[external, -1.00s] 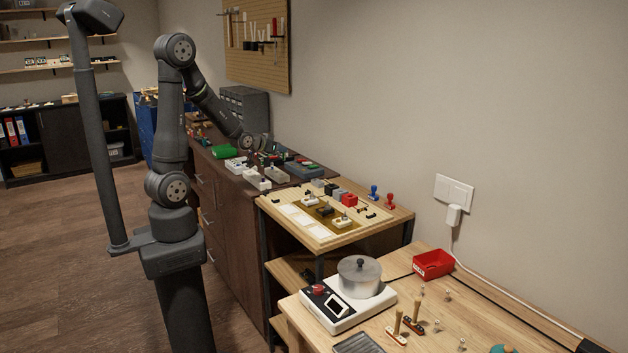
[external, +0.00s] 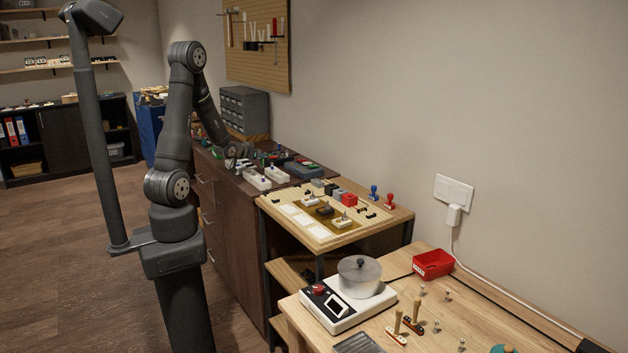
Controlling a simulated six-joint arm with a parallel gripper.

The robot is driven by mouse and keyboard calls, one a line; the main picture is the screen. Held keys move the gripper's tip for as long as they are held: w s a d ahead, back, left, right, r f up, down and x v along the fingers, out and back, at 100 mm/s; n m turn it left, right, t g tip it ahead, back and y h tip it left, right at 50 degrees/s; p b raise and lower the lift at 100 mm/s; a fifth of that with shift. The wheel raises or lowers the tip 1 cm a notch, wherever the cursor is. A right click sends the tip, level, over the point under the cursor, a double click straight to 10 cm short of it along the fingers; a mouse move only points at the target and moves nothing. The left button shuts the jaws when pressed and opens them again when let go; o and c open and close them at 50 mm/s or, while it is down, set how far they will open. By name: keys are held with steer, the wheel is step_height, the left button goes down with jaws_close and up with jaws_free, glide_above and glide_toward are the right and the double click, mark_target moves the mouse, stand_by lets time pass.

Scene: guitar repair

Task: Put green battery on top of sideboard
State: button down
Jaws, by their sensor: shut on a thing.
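The sideboard (external: 232,212) is the dark brown cabinet with drawers along the wall, left of the wooden side table. My gripper (external: 240,164) is low over its top, toward the left front edge. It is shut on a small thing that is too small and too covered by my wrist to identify. I cannot make out the green battery for certain. The green block seen earlier near the sideboard's left edge is mostly hidden behind my wrist.
White holders (external: 257,179) and a dark teal case (external: 304,169) crowd the sideboard top beside my gripper. A grey drawer cabinet (external: 244,109) stands behind. The light wooden table (external: 335,236) to the right holds several small parts.

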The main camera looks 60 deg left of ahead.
steer(key=shift+a+f, duration=0.35)
steer(key=shift+a, duration=0.2)
steer(key=shift+f, duration=1.95)
steer(key=shift+f, duration=0.2)
steer(key=c, duration=1.5)
jaws_free()
steer(key=shift+o, duration=0.2)
steer(key=shift+r, duration=0.1)
steer(key=shift+r, duration=0.2)
steer(key=v, duration=1.2)
